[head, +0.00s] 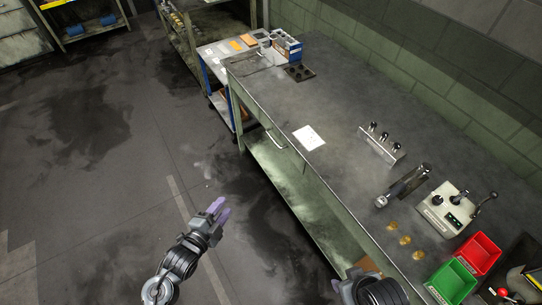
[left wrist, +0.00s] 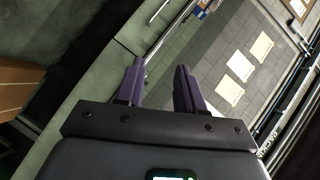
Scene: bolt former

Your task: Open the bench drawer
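The bench (head: 345,105) runs diagonally through the head view. Its drawer front is on the long side facing the floor aisle, with a thin bar handle (head: 275,138) below the top edge. The drawer looks closed. My left gripper (head: 221,206), with purple fingers, is over the aisle, apart from the handle. In the left wrist view its two fingers (left wrist: 159,88) stand apart with nothing clearly held between them. A thin metal bar (left wrist: 172,35) shows beyond the fingertips; I cannot tell if it is the handle. My right arm shows at the bottom edge, its fingers out of sight.
A white sheet (head: 309,138), a lever row (head: 380,142), a control box (head: 446,208), a green bin (head: 452,283) and a red bin (head: 478,254) are on the bench. A lower shelf (head: 290,185) lies under it. The floor (head: 90,190) at left is clear.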

